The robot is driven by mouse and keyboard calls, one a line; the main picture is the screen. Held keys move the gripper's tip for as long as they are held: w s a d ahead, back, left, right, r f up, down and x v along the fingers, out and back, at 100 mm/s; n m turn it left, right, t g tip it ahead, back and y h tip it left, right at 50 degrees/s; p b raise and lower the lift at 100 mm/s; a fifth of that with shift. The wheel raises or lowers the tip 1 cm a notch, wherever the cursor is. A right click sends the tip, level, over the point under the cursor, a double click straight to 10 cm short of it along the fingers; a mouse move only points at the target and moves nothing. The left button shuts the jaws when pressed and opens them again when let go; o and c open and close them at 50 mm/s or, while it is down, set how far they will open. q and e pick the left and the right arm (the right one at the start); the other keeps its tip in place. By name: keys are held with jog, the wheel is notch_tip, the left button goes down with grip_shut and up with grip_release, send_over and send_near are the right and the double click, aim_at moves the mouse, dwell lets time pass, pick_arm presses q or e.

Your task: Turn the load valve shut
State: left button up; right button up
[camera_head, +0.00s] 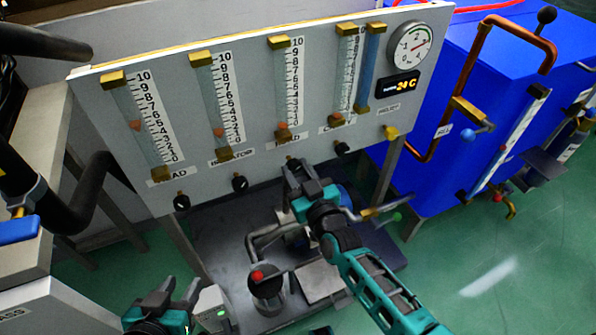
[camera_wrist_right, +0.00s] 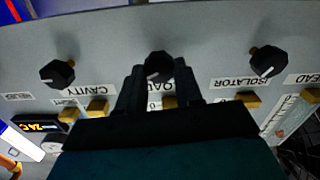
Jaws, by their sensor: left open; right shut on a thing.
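The load valve is a black knob (camera_wrist_right: 158,66) under the LOAD label on the grey panel (camera_wrist_right: 215,45). In the right wrist view it sits between the two dark fingers of my right gripper (camera_wrist_right: 158,82), which is shut on it. A pale mark shows on the knob's face. In the head view my right gripper (camera_head: 292,168) is at the panel's lower edge below the LOAD flow meter (camera_head: 284,90), and hides most of the knob. My left gripper (camera_head: 168,292) is open and empty at the bottom left, away from the panel.
Similar black knobs stand either side, the isolator knob (camera_head: 240,183) and the cavity knob (camera_head: 342,147). A round gauge (camera_head: 409,46) is at the panel's upper right. Pipes and a red-tipped part (camera_head: 257,276) lie below. A blue cabinet (camera_head: 430,110) stands to the right.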

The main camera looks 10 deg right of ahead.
jog(key=shift+m+p, duration=0.4)
jog(key=shift+m, duration=2.1)
jog(key=o, duration=1)
jog(key=shift+o, duration=0.2)
jog(key=shift+s, duration=0.15)
jog(key=s+d+p, duration=0.2)
jog(key=s+p, duration=0.1)
jog(key=s, duration=0.9)
jog(key=shift+s+d, duration=0.2)
jog(key=shift+d, duration=0.1)
